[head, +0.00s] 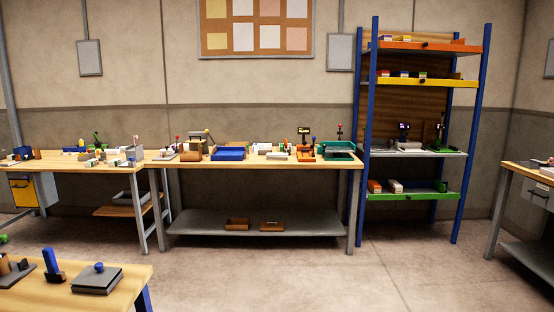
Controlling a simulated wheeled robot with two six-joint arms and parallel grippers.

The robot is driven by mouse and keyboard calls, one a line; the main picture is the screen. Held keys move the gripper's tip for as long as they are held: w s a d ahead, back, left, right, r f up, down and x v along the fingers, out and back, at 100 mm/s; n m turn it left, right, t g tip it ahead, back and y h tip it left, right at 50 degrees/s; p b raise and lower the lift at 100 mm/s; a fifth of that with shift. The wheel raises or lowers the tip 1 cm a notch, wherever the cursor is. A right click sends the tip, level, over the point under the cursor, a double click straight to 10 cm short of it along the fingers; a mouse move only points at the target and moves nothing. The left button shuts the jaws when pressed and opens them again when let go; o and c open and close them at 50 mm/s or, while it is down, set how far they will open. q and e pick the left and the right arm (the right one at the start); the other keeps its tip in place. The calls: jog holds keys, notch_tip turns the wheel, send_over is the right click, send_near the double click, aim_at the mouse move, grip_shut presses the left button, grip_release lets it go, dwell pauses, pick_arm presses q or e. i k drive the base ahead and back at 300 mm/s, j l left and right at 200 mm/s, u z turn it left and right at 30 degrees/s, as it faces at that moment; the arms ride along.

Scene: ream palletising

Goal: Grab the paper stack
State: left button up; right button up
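No paper stack can be made out for certain at this distance. A small pale block (277,156) lies on the middle workbench, and a pale item (408,146) sits on the grey shelf of the rack; both are too small to identify. White pieces (114,156) lie on the left workbench, also unclear. Neither of my grippers is in view.
The middle workbench (255,166) stands against the back wall, beside a blue-post rack (375,120). A near table (130,280) holds a dark flat device (98,279) at lower left. Another bench (515,172) is at right. Open floor (320,280) lies ahead.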

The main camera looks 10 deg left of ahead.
aim_at(269, 156)
jog(key=z, duration=0.35)
jog(key=i+u, duration=0.1)
jog(key=i, duration=0.4)
jog(key=i+l+u, duration=0.1)
jog(key=i, duration=0.45)
jog(key=i+u, duration=0.3)
jog(key=i, duration=0.5)
jog(key=i+l+u, duration=0.1)
jog(key=i+u, duration=0.2)
jog(key=i, duration=0.55)
jog(key=i+j+u, duration=0.1)
jog(key=i+u, duration=0.25)
jog(key=i, duration=0.25)
jog(key=i+u, duration=0.35)
jog(key=i, duration=0.25)
jog(key=i+l+u, duration=0.35)
jog(key=i, duration=0.2)
jog(key=i+j+u, duration=0.15)
jog(key=i, duration=0.75)
jog(key=i+j+u, duration=0.15)
jog(key=i, duration=0.75)
jog(key=j+z, duration=0.1)
jog(key=z, duration=1.7)
